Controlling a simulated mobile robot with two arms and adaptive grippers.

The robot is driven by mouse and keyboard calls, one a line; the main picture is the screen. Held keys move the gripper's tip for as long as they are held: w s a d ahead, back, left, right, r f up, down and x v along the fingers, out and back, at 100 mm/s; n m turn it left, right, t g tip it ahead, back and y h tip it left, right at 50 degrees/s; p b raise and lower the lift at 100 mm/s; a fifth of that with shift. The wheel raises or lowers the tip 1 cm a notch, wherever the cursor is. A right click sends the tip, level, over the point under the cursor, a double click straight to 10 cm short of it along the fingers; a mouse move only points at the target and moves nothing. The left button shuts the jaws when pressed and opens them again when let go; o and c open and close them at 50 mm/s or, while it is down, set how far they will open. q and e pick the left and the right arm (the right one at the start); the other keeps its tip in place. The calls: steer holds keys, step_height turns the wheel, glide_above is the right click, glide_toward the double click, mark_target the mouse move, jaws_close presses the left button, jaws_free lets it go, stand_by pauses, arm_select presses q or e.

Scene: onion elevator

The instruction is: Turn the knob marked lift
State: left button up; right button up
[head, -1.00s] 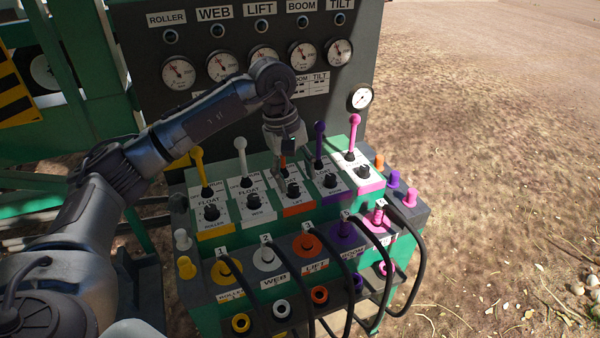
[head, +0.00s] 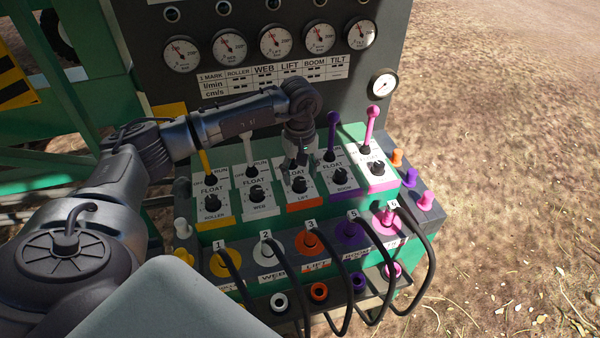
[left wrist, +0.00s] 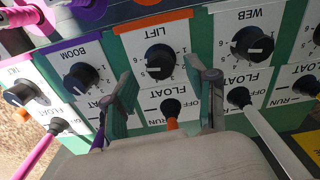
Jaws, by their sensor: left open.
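The black lift knob (head: 299,186) sits on a white plate with an orange edge, the middle one in a row of control plates. In the left wrist view the lift knob (left wrist: 158,66) is below the upside-down word LIFT on a numbered dial. My left gripper (head: 299,164) is just above and behind the knob in the head view. In the left wrist view its two fingers (left wrist: 162,72) are open, one on each side of the knob, with gaps between. Contact cannot be told. The lift lever (left wrist: 172,112) shows between the fingers; in the head view my gripper hides it.
The web knob (head: 257,194) and boom knob (head: 340,175) flank the lift knob. The white web lever (head: 250,152) and purple boom lever (head: 332,135) stand close to my gripper. Black hoses (head: 345,275) loop in front. Open ground lies to the right.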

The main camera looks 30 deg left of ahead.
arm_select(q)
steer(key=shift+f, duration=0.5)
steer(key=shift+s+f, duration=0.1)
steer(key=shift+f, duration=0.3)
steer(key=c, duration=1.1)
arm_select(e)
steer(key=shift+w+r, duration=0.15)
steer(key=shift+r, duration=0.05)
arm_select(q)
steer(key=shift+f+n, duration=0.1)
steer(key=shift+n, duration=0.2)
arm_select(e)
steer(key=shift+f, duration=0.1)
